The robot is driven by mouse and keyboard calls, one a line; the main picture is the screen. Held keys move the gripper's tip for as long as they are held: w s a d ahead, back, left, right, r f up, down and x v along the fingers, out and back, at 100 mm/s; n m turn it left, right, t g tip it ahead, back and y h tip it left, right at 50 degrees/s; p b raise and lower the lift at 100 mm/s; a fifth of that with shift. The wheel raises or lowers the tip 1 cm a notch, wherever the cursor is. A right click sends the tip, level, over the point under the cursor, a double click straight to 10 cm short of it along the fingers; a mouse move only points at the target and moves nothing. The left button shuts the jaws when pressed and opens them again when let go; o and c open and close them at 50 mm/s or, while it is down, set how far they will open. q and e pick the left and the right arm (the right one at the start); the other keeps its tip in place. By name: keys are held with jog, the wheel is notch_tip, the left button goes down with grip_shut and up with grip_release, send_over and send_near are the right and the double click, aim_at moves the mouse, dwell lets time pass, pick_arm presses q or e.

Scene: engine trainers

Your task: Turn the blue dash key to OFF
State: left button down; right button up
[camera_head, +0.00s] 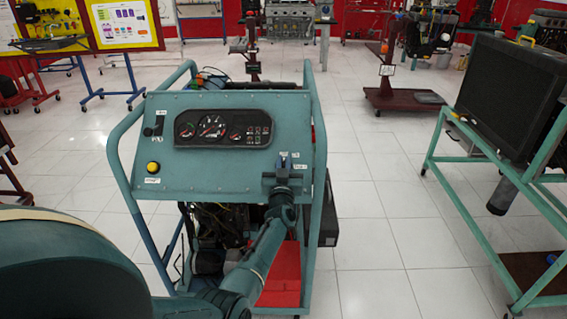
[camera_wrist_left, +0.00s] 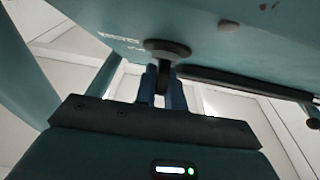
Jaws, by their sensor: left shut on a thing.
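The teal dash panel (camera_head: 220,180) of the engine trainer stands ahead in the head view. My left gripper (camera_head: 284,172) reaches up to the right part of this panel, where small white labels sit. In the left wrist view, the fingers of my left gripper (camera_wrist_left: 163,82) are shut on the dash key (camera_wrist_left: 164,70), which looks dark from below. The key comes out of a round grey collar (camera_wrist_left: 167,48) on the panel. In the head view the gripper mostly covers the key, and I cannot read its position. My right gripper is not in view.
A gauge cluster (camera_head: 222,129) and a yellow button (camera_head: 153,167) are on the panel. A tubular frame (camera_head: 122,170) surrounds it. A green stand with a black screen (camera_head: 510,92) stands at the right. Tiled floor (camera_head: 378,235) is clear between them.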

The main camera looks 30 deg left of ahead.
pick_arm(q)
jog(key=shift+n+y, duration=0.3)
jog(key=shift+n, duration=0.1)
jog(key=c, duration=1.5)
grip_release()
